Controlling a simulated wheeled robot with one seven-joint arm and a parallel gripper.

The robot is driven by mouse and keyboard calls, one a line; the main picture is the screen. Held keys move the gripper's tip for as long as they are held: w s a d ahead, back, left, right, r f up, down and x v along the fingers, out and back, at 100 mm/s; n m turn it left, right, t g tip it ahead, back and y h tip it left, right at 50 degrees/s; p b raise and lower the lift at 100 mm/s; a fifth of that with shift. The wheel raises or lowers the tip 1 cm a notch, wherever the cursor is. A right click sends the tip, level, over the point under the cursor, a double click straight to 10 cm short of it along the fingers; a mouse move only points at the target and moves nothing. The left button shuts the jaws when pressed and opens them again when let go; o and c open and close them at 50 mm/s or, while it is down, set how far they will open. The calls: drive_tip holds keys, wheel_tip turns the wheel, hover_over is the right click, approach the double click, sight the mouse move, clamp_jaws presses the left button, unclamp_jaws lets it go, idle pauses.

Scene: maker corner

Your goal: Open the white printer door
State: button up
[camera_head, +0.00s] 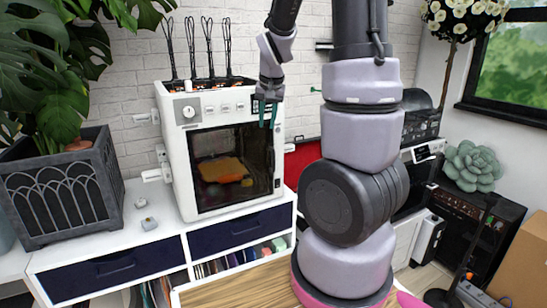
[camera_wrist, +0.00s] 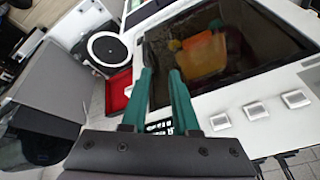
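The white printer (camera_head: 174,150) stands on a white cabinet in the head view. Its door has a white frame around a dark window (camera_head: 212,190) and looks closed; an orange shape shows behind the glass. In the wrist view the window (camera_wrist: 275,35) lies upper right, with the white printer body below it. My gripper (camera_head: 268,114) is in front of the printer's upper right corner, fingers pointing down. In the wrist view its green fingers (camera_wrist: 161,72) stand apart with nothing held between them. I cannot tell whether they touch the printer.
A large planter (camera_head: 65,190) stands left of the printer, and small grey pieces (camera_head: 149,223) lie on the cabinet between them. Navy drawers (camera_head: 240,228) sit below.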

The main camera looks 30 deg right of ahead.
drive_tip(key=h, duration=0.1)
approach(274, 152)
drive_tip(key=shift+g+h, duration=0.3)
drive_tip(key=shift+h, duration=0.1)
drive_tip(key=x, duration=0.7)
drive_tip(key=a+x, duration=0.1)
drive_tip(key=x, duration=0.3)
drive_tip(key=shift+w+d+f, duration=0.1)
drive_tip(key=shift+w+f, duration=0.25)
drive_tip(key=shift+w, duration=0.05)
clamp_jaws()
drive_tip(key=shift+d, duration=0.1)
